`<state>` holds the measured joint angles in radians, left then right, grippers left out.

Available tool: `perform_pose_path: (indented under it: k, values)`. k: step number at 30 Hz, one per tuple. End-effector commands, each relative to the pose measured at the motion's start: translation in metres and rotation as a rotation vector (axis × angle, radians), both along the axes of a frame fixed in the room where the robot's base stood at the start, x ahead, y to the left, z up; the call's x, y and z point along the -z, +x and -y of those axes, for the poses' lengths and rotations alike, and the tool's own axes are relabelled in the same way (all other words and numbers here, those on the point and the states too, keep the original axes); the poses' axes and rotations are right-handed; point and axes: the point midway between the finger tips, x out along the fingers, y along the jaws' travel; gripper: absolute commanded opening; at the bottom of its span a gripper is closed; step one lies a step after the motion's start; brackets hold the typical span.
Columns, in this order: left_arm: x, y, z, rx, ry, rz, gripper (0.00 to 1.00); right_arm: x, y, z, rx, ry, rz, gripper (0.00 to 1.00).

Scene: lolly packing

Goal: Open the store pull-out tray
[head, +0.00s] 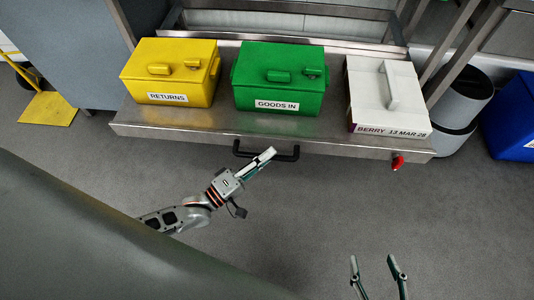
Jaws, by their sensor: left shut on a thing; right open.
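The store pull-out tray (330,142) is a wide steel shelf across the upper middle of the head view, with a black bar handle (291,155) on its front face. My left gripper (268,154) reaches up from the lower left and is shut on the handle near its middle. Its fingers hide part of the bar. My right gripper (376,262) is open and empty at the bottom, over the floor, well apart from the tray.
On the tray stand a yellow RETURNS box (190,52), a green GOODS IN box (255,55) and a white BERRY box (367,75). A red knob (397,162) sits at the tray's front right. Grey bins and a blue bin (512,115) stand right. Floor in front is clear.

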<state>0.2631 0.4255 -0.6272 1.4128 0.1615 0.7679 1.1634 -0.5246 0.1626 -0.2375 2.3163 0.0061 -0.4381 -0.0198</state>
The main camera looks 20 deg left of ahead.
Motion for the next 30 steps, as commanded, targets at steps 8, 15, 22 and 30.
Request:
perform_pose_path:
  k: [8,15,22,30]
  values:
    - [0.0,0.0,-0.001,-0.002,-0.001,-0.001,0.27,0.001,-0.001,0.0,0.0,0.0,-0.001,0.53]
    - [0.0,0.0,0.0,-0.001,-0.001,0.0,0.29,0.001,-0.001,0.0,0.0,0.001,-0.001,0.53]
    - [0.003,-0.009,-0.005,-0.001,0.002,-0.003,0.29,0.002,-0.003,0.0,-0.001,0.0,-0.006,0.53]
    - [0.009,-0.045,-0.026,0.0,0.001,-0.004,0.29,0.001,-0.002,0.0,-0.001,0.001,-0.003,0.53]
